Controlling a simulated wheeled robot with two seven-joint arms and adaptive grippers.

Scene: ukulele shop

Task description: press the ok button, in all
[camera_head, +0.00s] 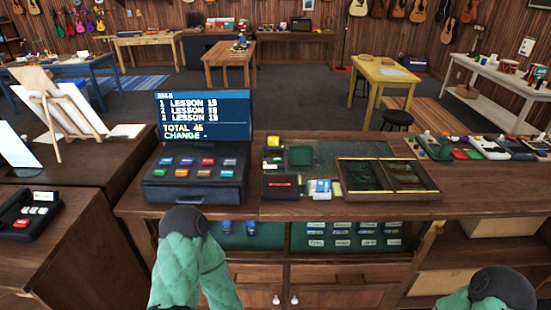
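The cash register (193,188) stands on the left part of the wooden counter. Its dark screen (203,115) reads SALE, three LESSON lines, TOTAL 45 and CHANGE with a dash. Two rows of small coloured buttons (205,173) sit on its sloped front. Their labels are too small to read, so I cannot tell which is the ok button. My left arm, in a green padded sleeve, rises in front of the counter, below the register. My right arm shows only in the lower right corner. Neither gripper is visible, and nothing is seen touching the buttons.
Right of the register are a green-lined tray (390,177), a red-fronted box (283,185) and a blue-and-white box (320,187). An easel (60,115) stands at left. Cubbies and drawers (345,270) fill the counter front. A yellow table (387,75) stands behind.

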